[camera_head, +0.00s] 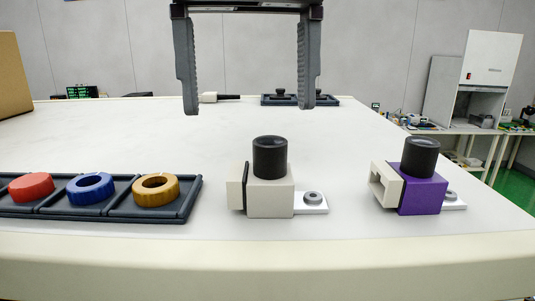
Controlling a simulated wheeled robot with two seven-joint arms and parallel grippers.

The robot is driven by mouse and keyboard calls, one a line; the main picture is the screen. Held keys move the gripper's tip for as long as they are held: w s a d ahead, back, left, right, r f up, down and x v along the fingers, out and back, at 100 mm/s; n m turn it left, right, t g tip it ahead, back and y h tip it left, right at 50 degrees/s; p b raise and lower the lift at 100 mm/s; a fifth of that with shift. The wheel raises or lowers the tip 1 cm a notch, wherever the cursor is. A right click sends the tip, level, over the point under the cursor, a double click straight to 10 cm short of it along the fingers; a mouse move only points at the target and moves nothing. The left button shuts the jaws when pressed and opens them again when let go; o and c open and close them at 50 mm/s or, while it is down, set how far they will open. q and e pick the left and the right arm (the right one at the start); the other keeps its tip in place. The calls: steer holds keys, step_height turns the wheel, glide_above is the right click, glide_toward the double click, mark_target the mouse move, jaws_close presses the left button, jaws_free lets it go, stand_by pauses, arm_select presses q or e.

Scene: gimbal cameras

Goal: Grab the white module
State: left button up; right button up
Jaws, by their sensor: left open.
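The white module (270,197) stands upright on the table near its front edge, a little right of the middle. It has a black cylinder (270,157) on top, a cream plate on its left side and a small silver tab with a round stud (312,199) on its right. My left gripper (249,108) hangs from the top of the view, pointing down, fingers wide apart and empty. In the picture it is above and slightly left of the white module, apart from it. My right gripper is not in view.
A similar purple module (423,196) stands to the right. A dark tray (190,205) with red, blue and gold rings lies at the left. A dark tray (300,100) is at the table's (350,130) far edge, beside a white-and-black piece (219,97). The middle table is clear.

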mark_target(261, 141)
arm_select(q)
steer(key=shift+s+d+f+b, duration=0.15)
steer(key=shift+s+f+b, duration=0.6)
steer(key=shift+s+f, duration=0.4)
steer(key=shift+d+f, duration=0.1)
steer(key=shift+f, duration=0.35)
steer(key=f, duration=0.1)
steer(key=f+b, duration=0.1)
steer(key=f, duration=0.2)
steer(key=shift+w+d+f+b, duration=0.15)
steer(key=shift+w+b, duration=0.15)
steer(key=shift+s, duration=0.15)
steer(key=c, duration=0.9)
steer(key=shift+c, duration=1.1)
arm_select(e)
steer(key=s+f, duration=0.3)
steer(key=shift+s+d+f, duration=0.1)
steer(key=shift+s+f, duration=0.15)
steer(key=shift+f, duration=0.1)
